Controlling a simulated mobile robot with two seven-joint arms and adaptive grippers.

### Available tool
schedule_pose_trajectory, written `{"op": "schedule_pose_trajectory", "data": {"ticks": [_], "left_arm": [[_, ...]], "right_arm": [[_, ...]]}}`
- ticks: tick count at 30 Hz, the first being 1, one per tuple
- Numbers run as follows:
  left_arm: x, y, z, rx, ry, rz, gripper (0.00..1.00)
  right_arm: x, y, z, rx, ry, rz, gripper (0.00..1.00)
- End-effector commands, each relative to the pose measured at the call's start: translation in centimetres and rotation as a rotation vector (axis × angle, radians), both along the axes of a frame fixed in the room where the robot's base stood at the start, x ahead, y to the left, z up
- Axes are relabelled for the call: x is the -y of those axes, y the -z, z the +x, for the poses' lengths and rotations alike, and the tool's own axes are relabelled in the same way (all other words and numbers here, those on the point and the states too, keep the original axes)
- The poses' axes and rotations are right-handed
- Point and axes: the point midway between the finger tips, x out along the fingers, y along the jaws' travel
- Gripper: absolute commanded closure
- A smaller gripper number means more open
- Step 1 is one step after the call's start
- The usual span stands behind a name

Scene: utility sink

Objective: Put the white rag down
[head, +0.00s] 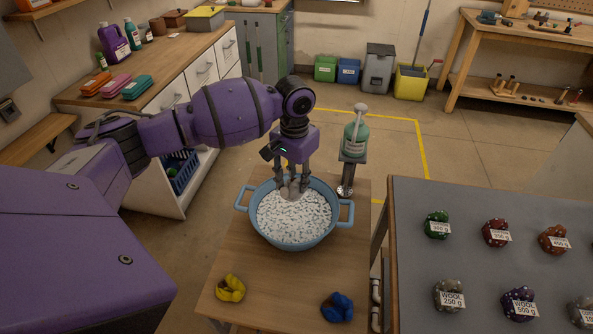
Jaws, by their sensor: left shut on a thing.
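My left gripper (292,187) points down over the far part of a blue two-handled tub (246,237). It is shut on a small greyish-white rag (291,194), which is partly covered by the fingers. The rag's lower edge is at or just above the white foam (294,220) that fills the tub; I cannot tell if they touch. A yellow rag (230,288) and a blue rag (337,306) lie crumpled on the wooden table in front of the tub. My right gripper is out of view.
The wooden table (281,290) has bare room between the yellow and blue rags. A green pump bottle (355,137) stands behind the tub, to the right. A grey-topped table (412,280) at right holds several labelled wool balls. A counter (170,58) stands back left.

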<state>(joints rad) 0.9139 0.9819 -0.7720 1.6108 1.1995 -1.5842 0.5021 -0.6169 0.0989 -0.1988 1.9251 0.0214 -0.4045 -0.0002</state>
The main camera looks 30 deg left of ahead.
Motion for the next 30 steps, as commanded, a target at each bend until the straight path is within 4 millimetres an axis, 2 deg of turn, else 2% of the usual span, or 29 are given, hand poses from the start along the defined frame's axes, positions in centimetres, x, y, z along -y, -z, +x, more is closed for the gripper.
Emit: {"op": "schedule_pose_trajectory", "data": {"ticks": [1,13,20,30], "left_arm": [[0.0,1.8,-0.3,-0.017,0.001,0.001,1.0],[0.0,6.3,-0.3,-0.015,0.0,0.0,1.0],[0.0,7.2,-0.2,-0.007,0.0,0.0,1.0],[0.0,7.1,-0.1,-0.003,0.0,0.0,1.0]], "right_arm": [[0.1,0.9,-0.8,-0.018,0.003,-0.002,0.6],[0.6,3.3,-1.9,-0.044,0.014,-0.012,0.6],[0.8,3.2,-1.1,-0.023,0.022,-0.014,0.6],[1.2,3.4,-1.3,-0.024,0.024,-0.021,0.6]]}}
